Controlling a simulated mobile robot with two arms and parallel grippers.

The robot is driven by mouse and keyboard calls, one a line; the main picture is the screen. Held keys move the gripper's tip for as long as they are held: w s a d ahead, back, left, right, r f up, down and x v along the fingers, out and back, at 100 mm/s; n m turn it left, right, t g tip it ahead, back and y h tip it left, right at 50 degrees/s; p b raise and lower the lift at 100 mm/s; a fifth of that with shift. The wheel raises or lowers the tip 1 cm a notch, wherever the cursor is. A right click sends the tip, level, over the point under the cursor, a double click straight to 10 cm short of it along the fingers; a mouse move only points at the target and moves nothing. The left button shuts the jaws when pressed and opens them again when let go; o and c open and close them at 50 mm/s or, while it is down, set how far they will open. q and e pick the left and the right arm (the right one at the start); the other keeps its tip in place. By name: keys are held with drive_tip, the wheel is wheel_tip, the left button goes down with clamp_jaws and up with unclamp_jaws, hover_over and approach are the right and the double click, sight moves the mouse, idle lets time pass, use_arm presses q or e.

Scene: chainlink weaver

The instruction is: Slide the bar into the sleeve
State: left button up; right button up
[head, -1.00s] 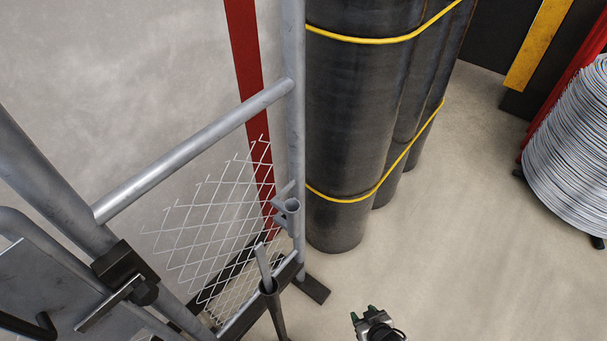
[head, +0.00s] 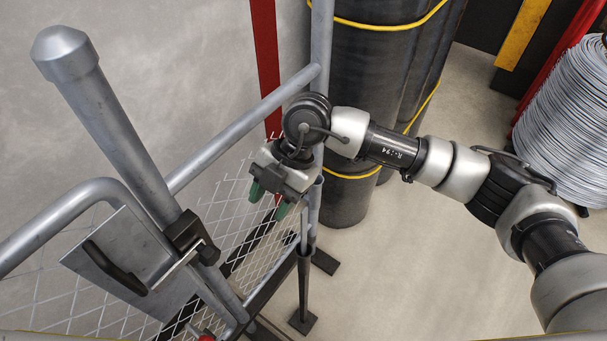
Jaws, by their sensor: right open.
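My right gripper (head: 270,200) hangs in front of the mesh panel with its two green-tipped fingers apart and nothing between them. A slim grey bar (head: 304,228) stands nearly upright in a dark tubular stand (head: 303,272), below and right of the fingers and apart from them. The sleeve, a short grey tube on the gate's far post (head: 322,45) in the earlier view, is now mostly or wholly hidden behind my right gripper and wrist. My left gripper is not in view.
A grey pipe frame with wire mesh (head: 228,222) fills the left side. A capped post (head: 75,60) and a plate with a black handle (head: 125,255) stand close. Dark rolls (head: 372,75) and a wire coil (head: 570,120) stand behind.

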sight(304, 210)
drive_tip(key=d+t+h, duration=0.1)
drive_tip(key=d+r+t+h, duration=0.1)
drive_tip(key=d+h, duration=0.1)
drive_tip(key=w+d+r+t+h, duration=0.1)
drive_tip(key=d, duration=0.1)
drive_tip(key=shift+w+d+r+m+t+h, duration=0.1)
drive_tip(key=shift+d+r+m+t+h, duration=0.2)
drive_tip(key=shift+m+t, duration=0.1)
drive_tip(key=shift+d+f, duration=0.1)
drive_tip(key=shift+f, duration=0.05)
wheel_tip(304, 210, down, 5)
drive_tip(key=shift+b, duration=1.1)
wheel_tip(304, 210, down, 4)
drive_tip(key=b, duration=0.4)
drive_tip(key=shift+w+f, duration=0.1)
drive_tip(key=shift+w, duration=0.05)
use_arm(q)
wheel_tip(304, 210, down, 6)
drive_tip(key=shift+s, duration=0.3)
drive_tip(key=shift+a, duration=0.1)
use_arm(e)
drive_tip(key=shift+c, duration=0.5)
clamp_jaws()
